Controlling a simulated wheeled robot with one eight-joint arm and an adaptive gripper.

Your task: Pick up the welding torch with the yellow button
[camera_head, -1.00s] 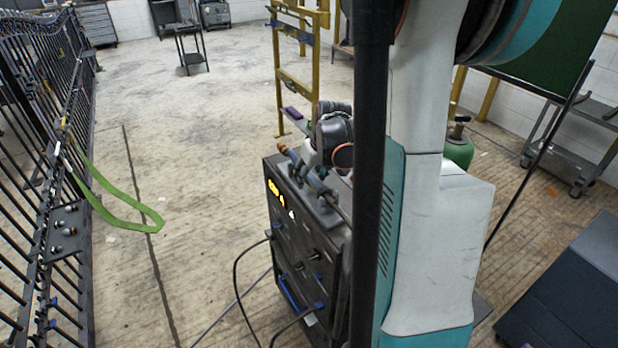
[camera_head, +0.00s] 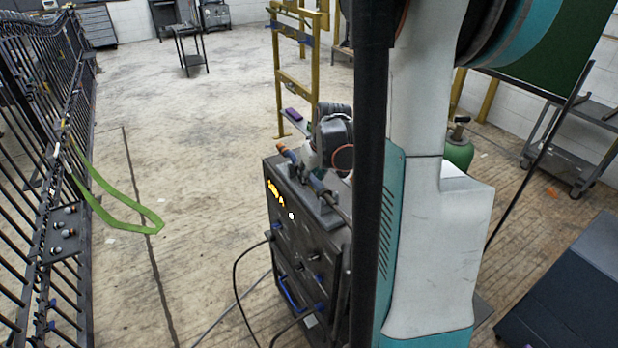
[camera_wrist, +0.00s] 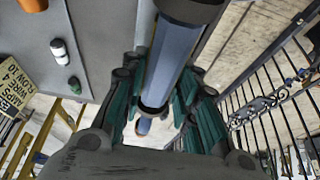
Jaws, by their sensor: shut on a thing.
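The welding torch (camera_head: 319,187) is at the top of the dark welding machine (camera_head: 309,228), with an orange-brown end pointing up and left. In the wrist view its blue-grey cylindrical handle (camera_wrist: 176,52) runs between the teal fingers of my gripper (camera_wrist: 163,92). My gripper is shut on it. In the head view my gripper (camera_head: 313,166) is at the torch, partly hidden by my own arm. I cannot make out a yellow button on the torch. Whether the torch is clear of its rest is unclear.
A black metal gate (camera_head: 65,190) stands at the left with a green strap (camera_head: 120,215) hanging from it. A yellow frame (camera_head: 281,75) stands behind the machine. Dark cables (camera_head: 238,285) trail at its front. The floor between gate and machine is open.

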